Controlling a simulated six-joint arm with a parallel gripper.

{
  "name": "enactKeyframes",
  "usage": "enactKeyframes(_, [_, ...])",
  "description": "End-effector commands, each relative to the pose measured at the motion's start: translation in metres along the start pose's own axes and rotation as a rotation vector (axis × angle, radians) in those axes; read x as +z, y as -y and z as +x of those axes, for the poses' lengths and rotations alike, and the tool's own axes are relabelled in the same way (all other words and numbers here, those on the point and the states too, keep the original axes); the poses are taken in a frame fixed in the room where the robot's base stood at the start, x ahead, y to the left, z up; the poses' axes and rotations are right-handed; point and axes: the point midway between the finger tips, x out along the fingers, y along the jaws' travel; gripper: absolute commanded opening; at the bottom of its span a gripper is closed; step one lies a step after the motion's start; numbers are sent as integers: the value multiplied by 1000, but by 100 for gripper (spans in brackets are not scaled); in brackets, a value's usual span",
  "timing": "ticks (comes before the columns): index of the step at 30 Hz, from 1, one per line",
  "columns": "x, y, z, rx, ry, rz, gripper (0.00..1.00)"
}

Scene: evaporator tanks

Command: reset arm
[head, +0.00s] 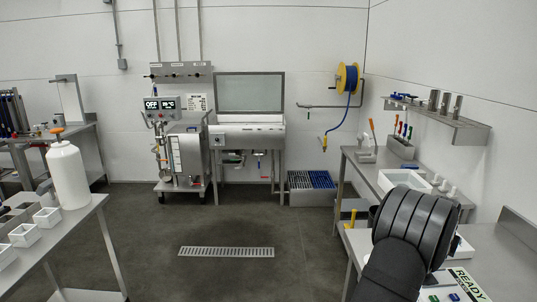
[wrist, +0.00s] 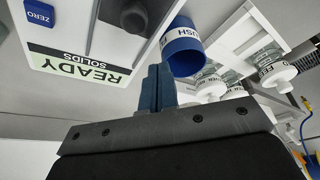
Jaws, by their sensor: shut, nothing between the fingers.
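My gripper (wrist: 158,75) shows in the wrist view, its two dark blue fingers pressed together with nothing between them. The wrist view is upside down. The fingers stand close to a blue-rimmed cylinder (wrist: 184,55) whose label is partly cut off; I cannot tell whether they touch it. A meter (wrist: 80,65) reading "READY" and "SOLIDS" fills the left of the wrist view. In the head view my dark arm rises at the lower right and hides the gripper. The meter's display (head: 467,284) shows beside it.
The right bench holds a white tray (head: 401,180) and small white bottles, also in the wrist view (wrist: 280,73). A shelf (head: 440,122) with metal cylinders hangs above. A white bottle (head: 68,175) stands on the left table. The middle floor is clear around a drain grate (head: 226,252).

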Motion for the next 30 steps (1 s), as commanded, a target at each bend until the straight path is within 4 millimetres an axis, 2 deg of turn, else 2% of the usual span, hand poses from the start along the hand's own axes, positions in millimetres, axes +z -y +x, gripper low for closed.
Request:
enactKeyframes(1, [-1, 0, -15, 0, -5, 0, 0])
enactKeyframes(14, [0, 0, -102, 0, -4, 0, 0])
enactKeyframes(15, [2, 0, -84, 0, 4, 0, 0])
enactKeyframes(27, [1, 0, -2, 0, 3, 0, 0])
enactKeyframes(28, [1, 0, 3, 0, 2, 0, 0])
enactKeyframes(30, [9, 0, 0, 0, -1, 0, 0])
